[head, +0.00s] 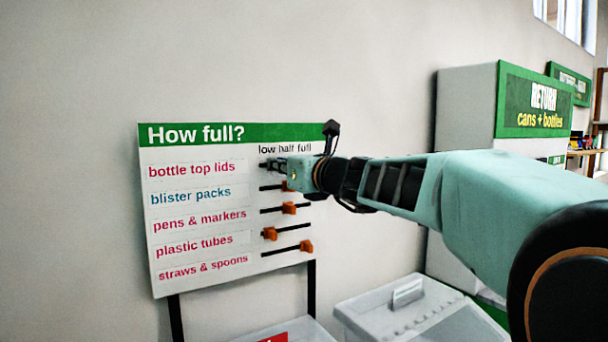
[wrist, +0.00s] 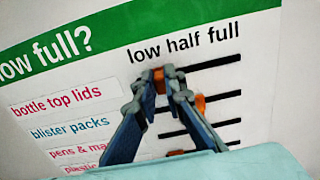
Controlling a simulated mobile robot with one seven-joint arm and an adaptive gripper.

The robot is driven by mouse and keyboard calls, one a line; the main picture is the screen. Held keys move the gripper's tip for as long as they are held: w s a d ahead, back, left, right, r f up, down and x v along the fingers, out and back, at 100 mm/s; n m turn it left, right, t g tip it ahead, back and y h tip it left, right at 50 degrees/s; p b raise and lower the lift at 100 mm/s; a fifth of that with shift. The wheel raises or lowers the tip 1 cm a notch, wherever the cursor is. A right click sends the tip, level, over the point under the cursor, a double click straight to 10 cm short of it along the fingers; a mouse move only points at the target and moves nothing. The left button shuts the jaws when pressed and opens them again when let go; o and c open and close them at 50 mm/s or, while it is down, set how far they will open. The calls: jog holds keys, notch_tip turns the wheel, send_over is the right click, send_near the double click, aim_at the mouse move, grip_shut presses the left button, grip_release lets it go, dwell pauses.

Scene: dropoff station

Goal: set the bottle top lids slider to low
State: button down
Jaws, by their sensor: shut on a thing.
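The white "How full?" board (head: 195,220) has several labelled rows, each with a dark track and an orange knob. The "bottle top lids" row (head: 191,169) is the top one. In the wrist view its orange knob (wrist: 158,74) shows between my fingertips, near the left end of its track, under the word "low". My gripper (wrist: 157,86) is shut on this knob. In the head view my gripper (head: 274,164) covers most of the top track (head: 265,165), and the knob is hidden there.
A clear bin (head: 400,310) and a return cabinet (head: 465,150) stand at right.

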jog(key=shift+s+a, duration=0.45)
jog(key=shift+a, duration=0.25)
jog(key=c, duration=2)
grip_release()
jog(key=shift+s+a, duration=0.1)
jog(key=shift+r, duration=5)
